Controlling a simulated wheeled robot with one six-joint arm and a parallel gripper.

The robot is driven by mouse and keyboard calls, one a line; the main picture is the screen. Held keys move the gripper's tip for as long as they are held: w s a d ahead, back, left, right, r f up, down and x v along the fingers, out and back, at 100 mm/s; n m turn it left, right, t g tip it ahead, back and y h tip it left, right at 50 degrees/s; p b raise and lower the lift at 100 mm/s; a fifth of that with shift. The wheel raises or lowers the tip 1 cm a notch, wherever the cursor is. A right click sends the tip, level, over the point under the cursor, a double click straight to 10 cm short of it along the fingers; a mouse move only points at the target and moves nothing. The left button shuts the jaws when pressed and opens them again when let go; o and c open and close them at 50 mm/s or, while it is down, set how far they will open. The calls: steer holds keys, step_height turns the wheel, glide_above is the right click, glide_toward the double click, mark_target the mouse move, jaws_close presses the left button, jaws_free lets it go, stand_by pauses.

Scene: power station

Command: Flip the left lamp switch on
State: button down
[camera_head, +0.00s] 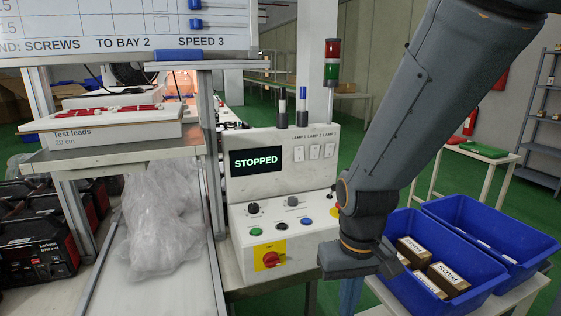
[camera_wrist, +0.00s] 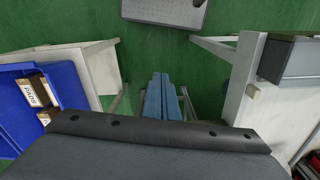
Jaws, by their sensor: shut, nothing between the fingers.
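The control box (camera_head: 280,190) is white, with a display reading STOPPED. Three small white lamp switches sit in a row on its upper right, under the labels LAMP 1, 2 and 3. The left lamp switch (camera_head: 298,153) is under LAMP 1; it is too small to tell its position. The middle switch (camera_head: 314,152) and right switch (camera_head: 329,151) are beside it. My gripper hangs at the box's lower right, below and apart from the switches. Its blue-grey fingers (camera_wrist: 160,80) are together and empty in the wrist view, pointing toward the floor.
Blue bins (camera_head: 490,228) with small boxes stand at the right. A red-green signal tower (camera_head: 331,62) rises behind the box. A plastic bag (camera_head: 160,220) lies left.

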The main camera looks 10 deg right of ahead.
steer(key=shift+d, duration=0.15)
steer(key=w+d+r+n+t+p, duration=0.1)
steer(key=w+r+n+t+p, duration=0.1)
steer(key=w, duration=0.6)
steer(key=w+d+r+n+t+p, duration=0.1)
steer(key=w+r+n+t+p, duration=0.1)
steer(key=w+r+n+t, duration=0.2)
steer(key=w+d+r+n+t+y+p, duration=0.1)
steer(key=w+r+n+t+p, duration=0.1)
steer(key=w+n+t, duration=0.3)
steer(key=shift+w+d+r+n+t+p, duration=0.15)
steer(key=shift+w+n, duration=0.45)
steer(key=shift+w, duration=0.7)
steer(key=shift+w+a+r+n+t+p, duration=0.1)
steer(key=shift+w+n, duration=0.5)
steer(key=shift+w, duration=0.65)
steer(key=shift+w+d+r+n+t+p, duration=0.15)
steer(key=shift+w+n, duration=0.45)
steer(key=shift+w, duration=0.7)
steer(key=w+r+n+t+y+p, duration=0.2)
steer(key=w+r+n+t, duration=0.1)
steer(key=r, duration=0.4)
steer(key=a+n+t, duration=0.1)
steer(key=n, duration=0.1)
steer(key=shift+n, duration=0.3)
steer(key=shift+w+f, duration=0.1)
